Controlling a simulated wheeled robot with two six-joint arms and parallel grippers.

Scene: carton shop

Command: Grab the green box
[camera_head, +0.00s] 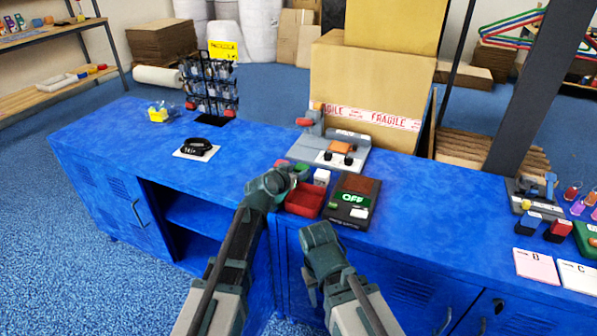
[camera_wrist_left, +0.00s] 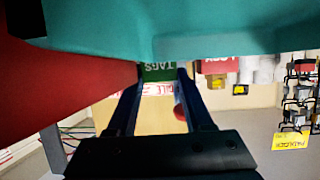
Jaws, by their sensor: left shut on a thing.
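The green box (camera_wrist_left: 158,72) shows in the left wrist view between my two left fingertips (camera_wrist_left: 160,76), with upside-down white lettering that seems to read TAGS. My left gripper (camera_head: 285,180) is shut on it, over the blue counter (camera_head: 140,145) beside a red tray (camera_head: 305,201).
A dark device with a green OFF display (camera_head: 356,199) stands right of the red tray. A grey machine (camera_head: 330,150) is behind, with a large carton (camera_head: 372,85) beyond it. A wire rack (camera_head: 209,88) and a black coil (camera_head: 197,147) are left. The counter between coil and tray is clear.

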